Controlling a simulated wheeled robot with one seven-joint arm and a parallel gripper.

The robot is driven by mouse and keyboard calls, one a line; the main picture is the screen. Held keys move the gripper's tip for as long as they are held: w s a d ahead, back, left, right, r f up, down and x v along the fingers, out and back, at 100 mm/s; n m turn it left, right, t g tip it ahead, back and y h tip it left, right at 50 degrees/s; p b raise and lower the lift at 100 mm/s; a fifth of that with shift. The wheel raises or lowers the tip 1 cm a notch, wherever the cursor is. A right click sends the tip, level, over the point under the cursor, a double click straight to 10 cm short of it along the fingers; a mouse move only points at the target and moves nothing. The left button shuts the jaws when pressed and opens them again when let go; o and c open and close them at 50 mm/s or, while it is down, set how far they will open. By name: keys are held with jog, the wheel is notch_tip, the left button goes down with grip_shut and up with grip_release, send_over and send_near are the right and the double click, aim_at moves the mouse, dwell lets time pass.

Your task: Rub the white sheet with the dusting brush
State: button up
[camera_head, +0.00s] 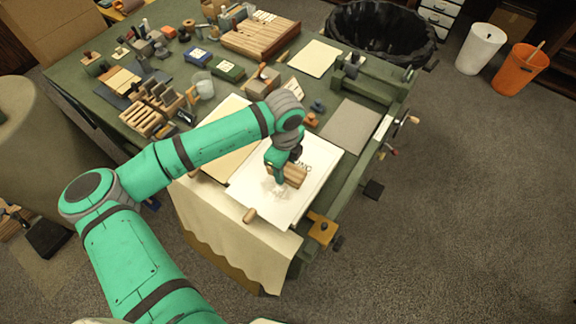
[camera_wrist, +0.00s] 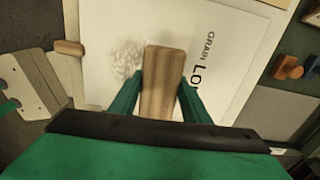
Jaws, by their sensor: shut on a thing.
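The white sheet (camera_head: 250,193) lies flat near the front edge of the green table, with dark lettering and a grey speckled patch on it. It also shows in the wrist view (camera_wrist: 105,95), where the words "GRAIN" and "LO" can be read. My gripper (camera_head: 282,176) is over the sheet and shut on a wooden block-shaped thing, apparently the dusting brush (camera_wrist: 163,80). The brush is beside the speckled patch in the wrist view. Its bristles are hidden, so I cannot tell whether it touches the sheet.
A small wooden cylinder (camera_head: 249,215) lies at the sheet's lower left edge. A grey board (camera_head: 349,126) lies to the upper right, beside a green rail. Wooden racks, blocks and boxes crowd the table's far left. A cream cloth (camera_head: 225,228) hangs over the front edge.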

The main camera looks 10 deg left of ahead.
jog(key=shift+s+a+f, duration=0.1)
jog(key=shift+s+a, duration=0.45)
jog(key=shift+s, duration=0.95)
jog(key=shift+s+a, duration=0.55)
jog(key=shift+s, duration=0.95)
jog(key=shift+s+a+f, duration=0.1)
jog(key=shift+s+a, duration=0.45)
jog(key=shift+s, duration=0.95)
jog(key=shift+w+a, duration=0.2)
jog(key=shift+a, duration=0.3)
jog(key=shift+w+a, duration=0.15)
jog(key=shift+a, duration=0.3)
jog(key=shift+w+d+f, duration=0.1)
jog(key=shift+w+d, duration=0.5)
jog(key=shift+w, duration=1.05)
jog(key=shift+w+d+f, duration=0.1)
jog(key=shift+w+d, duration=0.5)
jog(key=shift+w, duration=1.1)
jog(key=shift+w+d, duration=0.6)
jog(key=shift+w, duration=1.05)
jog(key=shift+r, duration=3.05)
jog(key=shift+r, duration=1.5)
